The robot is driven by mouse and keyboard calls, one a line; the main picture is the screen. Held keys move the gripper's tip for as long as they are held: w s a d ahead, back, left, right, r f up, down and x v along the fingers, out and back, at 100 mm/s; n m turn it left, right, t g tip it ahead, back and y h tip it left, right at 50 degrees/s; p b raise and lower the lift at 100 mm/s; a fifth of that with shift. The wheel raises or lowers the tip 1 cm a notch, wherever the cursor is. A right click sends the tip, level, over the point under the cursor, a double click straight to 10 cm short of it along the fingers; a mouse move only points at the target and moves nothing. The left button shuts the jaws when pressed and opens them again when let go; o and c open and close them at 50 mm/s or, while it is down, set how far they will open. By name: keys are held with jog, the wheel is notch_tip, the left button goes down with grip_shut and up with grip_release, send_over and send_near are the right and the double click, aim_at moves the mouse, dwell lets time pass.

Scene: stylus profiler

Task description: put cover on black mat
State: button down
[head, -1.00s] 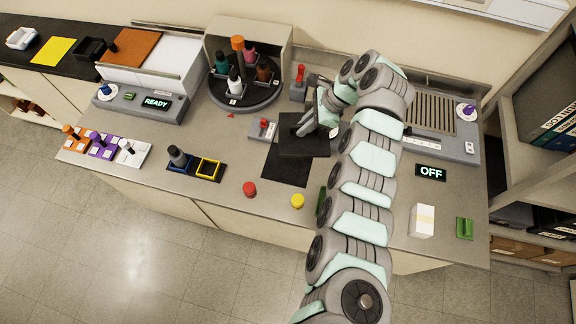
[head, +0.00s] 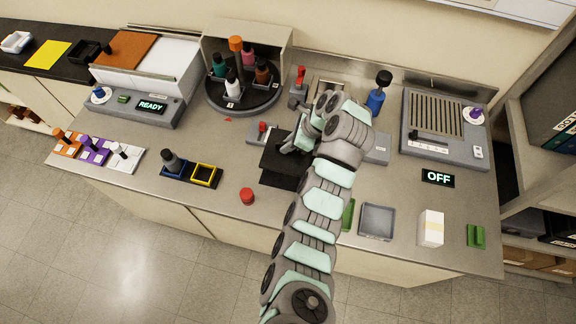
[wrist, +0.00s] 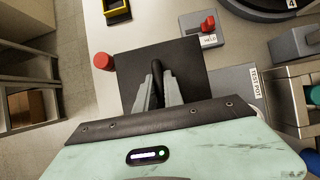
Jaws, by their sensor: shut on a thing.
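The cover (head: 272,150) is a flat dark square plate with an upright black handle. It lies level, over the black mat (head: 282,180) on the bench, with a darker strip of mat showing at the near side. In the wrist view the cover (wrist: 188,65) fills the space ahead of my gripper (wrist: 158,92), whose fingers are shut on its handle. My gripper also shows in the head view (head: 290,146), partly hidden by my arm. I cannot tell whether the cover touches the mat.
A small grey box with a red lever (head: 263,127) stands close behind the cover. A red cap (head: 247,196) lies near the front edge. A blue bottle (head: 377,93), grey tray (head: 377,221) and white box (head: 431,228) are to the right.

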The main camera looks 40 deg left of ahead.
aim_at(307, 155)
notch_tip(307, 155, down, 11)
jog(key=shift+f+p, duration=0.15)
jog(key=shift+p, duration=0.15)
jog(key=shift+f, duration=0.1)
dwell(0.4)
jog(key=c, duration=1.5)
grip_release()
jog(key=shift+o, duration=0.2)
jog(key=shift+w+d+r, duration=0.15)
jog(key=shift+r, duration=0.35)
jog(key=v, duration=1.1)
jog(key=shift+b, duration=0.35)
